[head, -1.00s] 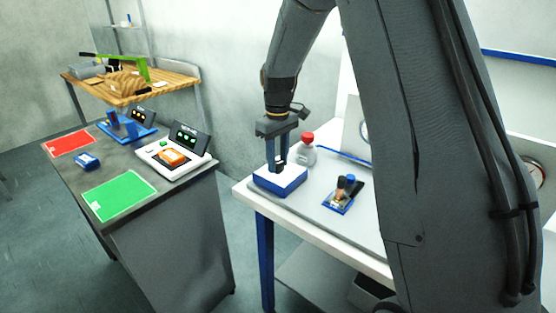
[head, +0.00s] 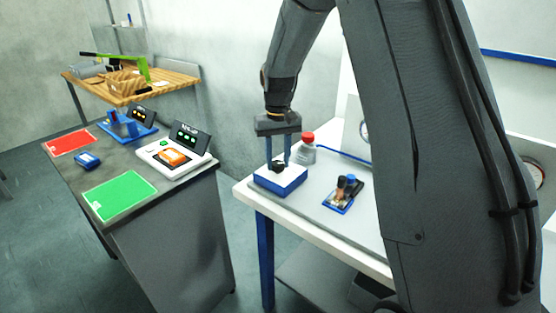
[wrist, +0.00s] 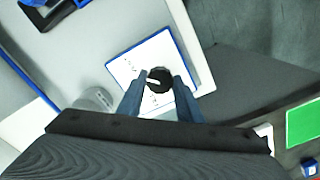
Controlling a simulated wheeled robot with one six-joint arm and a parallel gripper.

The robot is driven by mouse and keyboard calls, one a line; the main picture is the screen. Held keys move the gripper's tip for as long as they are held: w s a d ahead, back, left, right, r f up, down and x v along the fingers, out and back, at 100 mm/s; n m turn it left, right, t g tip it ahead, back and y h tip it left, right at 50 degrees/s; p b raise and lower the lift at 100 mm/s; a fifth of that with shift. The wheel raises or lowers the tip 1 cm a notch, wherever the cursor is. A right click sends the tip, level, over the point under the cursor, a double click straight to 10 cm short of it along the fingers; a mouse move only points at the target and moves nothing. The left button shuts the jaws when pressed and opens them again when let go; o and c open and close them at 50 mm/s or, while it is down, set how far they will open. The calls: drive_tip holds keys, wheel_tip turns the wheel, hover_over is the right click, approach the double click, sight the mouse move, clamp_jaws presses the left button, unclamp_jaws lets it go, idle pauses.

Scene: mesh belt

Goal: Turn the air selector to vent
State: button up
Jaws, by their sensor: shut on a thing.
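The air selector is a white box with blue sides (head: 282,184) and a black round knob (head: 278,166) on top, near the corner of the white table. In the wrist view the same white face (wrist: 128,68) has small dark marks too small to read. The knob (wrist: 159,79) there carries a white pointer line aimed towards the left of the picture. My gripper (head: 277,160) points down from above, with one blue-grey finger on each side of the knob, shut on it. The fingers partly hide the knob's sides.
A red-capped grey bottle (head: 306,149) stands just behind the selector. A small blue tray with upright items (head: 344,193) is to its right. A dark bench (head: 170,205) with a scale (head: 172,157) and a green mat (head: 119,194) stands left, across a floor gap.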

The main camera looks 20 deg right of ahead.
sight(278, 163)
drive_tip(key=shift+w+r, duration=0.1)
drive_tip(key=o, duration=1)
drive_tip(key=shift+o, duration=0.2)
drive_tip(key=shift+r+b, duration=1.2)
drive_tip(key=shift+r, duration=2.65)
drive_tip(key=s+f, duration=0.4)
drive_tip(key=s, duration=0.8)
drive_tip(key=s+f+t, duration=0.1)
drive_tip(key=s+f, duration=0.4)
drive_tip(key=s, duration=0.8)
drive_tip(key=shift+s+a+f+b, duration=0.15)
drive_tip(key=shift+a+f+b, duration=0.05)
drive_tip(key=shift+f+b, duration=0.15)
